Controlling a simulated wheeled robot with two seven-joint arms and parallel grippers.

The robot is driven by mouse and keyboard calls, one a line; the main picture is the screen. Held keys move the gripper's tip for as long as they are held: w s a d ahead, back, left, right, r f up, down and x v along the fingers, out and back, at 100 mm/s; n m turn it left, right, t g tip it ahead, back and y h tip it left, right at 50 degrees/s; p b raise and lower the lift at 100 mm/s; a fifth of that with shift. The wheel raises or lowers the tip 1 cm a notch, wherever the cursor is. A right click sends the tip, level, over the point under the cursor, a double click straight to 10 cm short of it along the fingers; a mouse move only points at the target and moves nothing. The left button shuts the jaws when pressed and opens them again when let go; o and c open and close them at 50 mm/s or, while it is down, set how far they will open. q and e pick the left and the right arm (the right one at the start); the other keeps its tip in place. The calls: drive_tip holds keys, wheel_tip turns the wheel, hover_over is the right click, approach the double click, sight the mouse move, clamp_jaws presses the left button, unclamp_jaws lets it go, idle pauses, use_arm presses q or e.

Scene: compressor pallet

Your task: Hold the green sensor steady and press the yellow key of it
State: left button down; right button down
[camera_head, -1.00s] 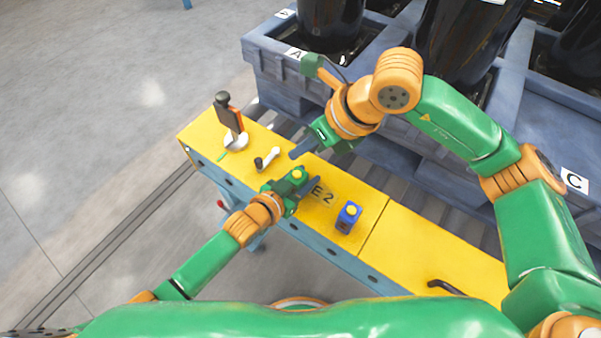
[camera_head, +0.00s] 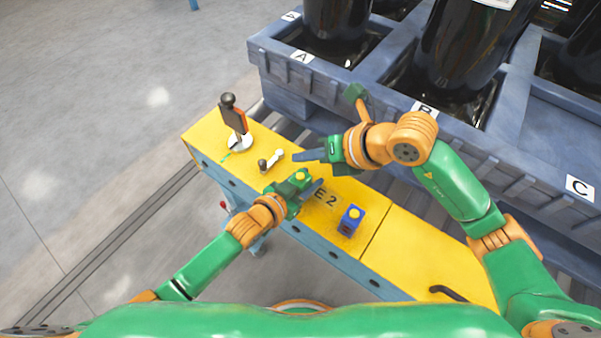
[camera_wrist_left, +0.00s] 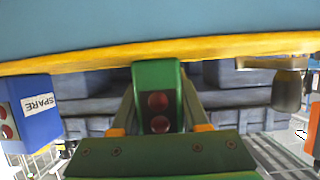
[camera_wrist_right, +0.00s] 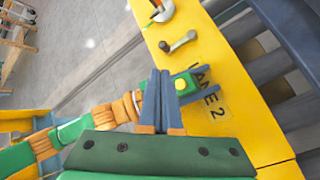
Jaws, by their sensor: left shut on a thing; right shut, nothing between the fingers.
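The green sensor (camera_head: 290,188) with its yellow key (camera_head: 300,176) is on the yellow bench top beside the "LANE 2" marking. My left gripper (camera_head: 303,190) is shut on it from the near side. In the left wrist view the sensor (camera_wrist_left: 157,72) sits between the fingers, with two red round spots facing the camera. My right gripper (camera_head: 296,156) is shut and empty, above and beyond the sensor. In the right wrist view its closed fingertips (camera_wrist_right: 160,74) appear just left of the yellow key (camera_wrist_right: 181,84), apart from it as far as I can tell.
A small lever (camera_head: 272,160) and an orange-black upright tool (camera_head: 233,120) are to the left. Blue pallet (camera_head: 300,75) lies beyond.

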sight(305, 181)
drive_tip(key=shift+f, duration=2)
idle(0.4)
drive_tip(key=shift+f, duration=0.4)
drive_tip(key=shift+f, duration=0.45)
idle(0.6)
drive_tip(key=shift+r, duration=0.85)
wheel_tip(305, 181, up, 5)
drive_tip(key=shift+r, duration=0.1)
